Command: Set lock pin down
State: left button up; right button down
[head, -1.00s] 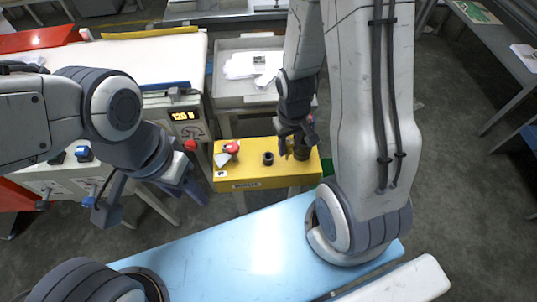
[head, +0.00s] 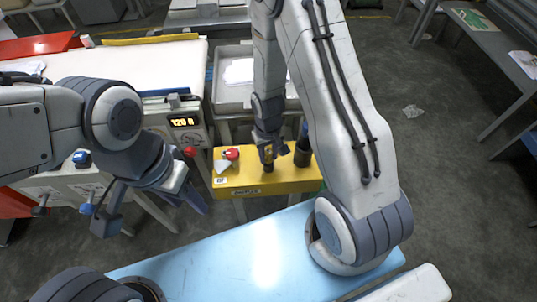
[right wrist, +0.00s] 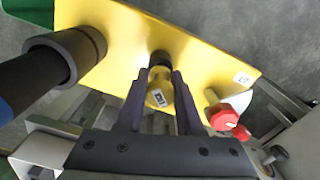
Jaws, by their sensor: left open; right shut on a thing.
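The lock pin appears to be the yellow labelled cylinder (right wrist: 160,95) between the fingers of my right gripper (right wrist: 158,95). In the head view my right gripper (head: 268,158) is shut on it above the middle of the yellow box (head: 232,192). The pin's far end meets or overlaps a black round socket (right wrist: 160,59) on the box top. I cannot tell how deep it sits; the fingers hide its sides. My left gripper (head: 192,197) is open and empty, left of the box.
A dark cylinder with a blue end (right wrist: 28,83) stands in a thick black ring (right wrist: 78,55) beside the pin. A red knob (head: 231,154) and a white cone (head: 221,166) sit at the box's left end. A blue-topped bench (head: 240,250) lies in front.

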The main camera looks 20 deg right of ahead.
jog(key=shift+f+b, duration=0.45)
jog(key=shift+f, duration=0.15)
jog(key=c, duration=0.6)
grip_release()
jog(key=shift+o, duration=0.2)
